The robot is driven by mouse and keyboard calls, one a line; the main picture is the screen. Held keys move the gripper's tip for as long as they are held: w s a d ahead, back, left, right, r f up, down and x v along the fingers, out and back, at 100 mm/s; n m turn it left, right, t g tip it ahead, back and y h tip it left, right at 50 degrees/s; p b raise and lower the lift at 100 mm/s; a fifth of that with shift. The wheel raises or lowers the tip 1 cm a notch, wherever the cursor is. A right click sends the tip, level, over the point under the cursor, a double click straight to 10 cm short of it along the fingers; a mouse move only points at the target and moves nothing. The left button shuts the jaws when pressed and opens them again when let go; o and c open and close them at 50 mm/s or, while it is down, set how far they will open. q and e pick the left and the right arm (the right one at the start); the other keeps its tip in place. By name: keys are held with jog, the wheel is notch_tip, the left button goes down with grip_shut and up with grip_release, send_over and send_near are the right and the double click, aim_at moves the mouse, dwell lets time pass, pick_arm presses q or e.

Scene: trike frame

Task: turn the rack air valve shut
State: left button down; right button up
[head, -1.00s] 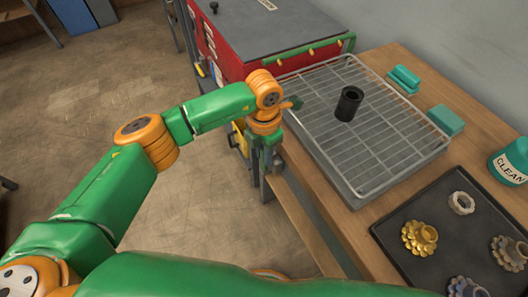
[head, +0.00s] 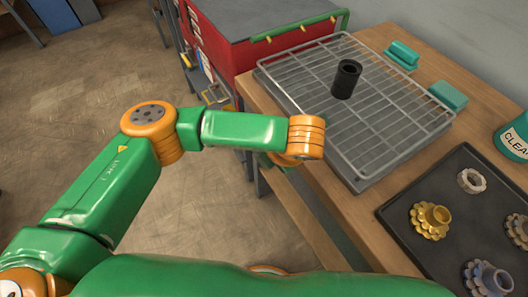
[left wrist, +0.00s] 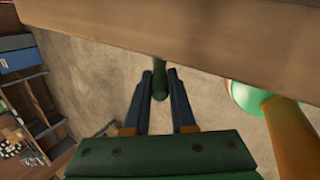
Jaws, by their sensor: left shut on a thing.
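In the left wrist view, the two dark fingers of my left gripper (left wrist: 161,77) are closed on a short dark green bar (left wrist: 160,84). It comes out from under the wooden bench edge (left wrist: 200,30) and looks like the lever of the rack air valve. The valve's body is hidden. In the head view, my left wrist is at the front edge of the bench and hides the fingers and the lever. My right gripper is in neither view.
A wire rack (head: 385,130) over a tray lies on the bench with a black cylinder (head: 346,79) on it. A dark tray (head: 400,207) holds several gear-like parts. A red cabinet (head: 222,50) stands behind. Open floor lies to the left.

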pick_arm(q)
jog(key=c, duration=0.8)
grip_release()
jog(key=shift+o, duration=0.2)
jog(key=v, duration=0.6)
jog(key=shift+s+d+r, duration=0.15)
jog(key=shift+s+r, duration=0.05)
jog(key=shift+r, duration=0.25)
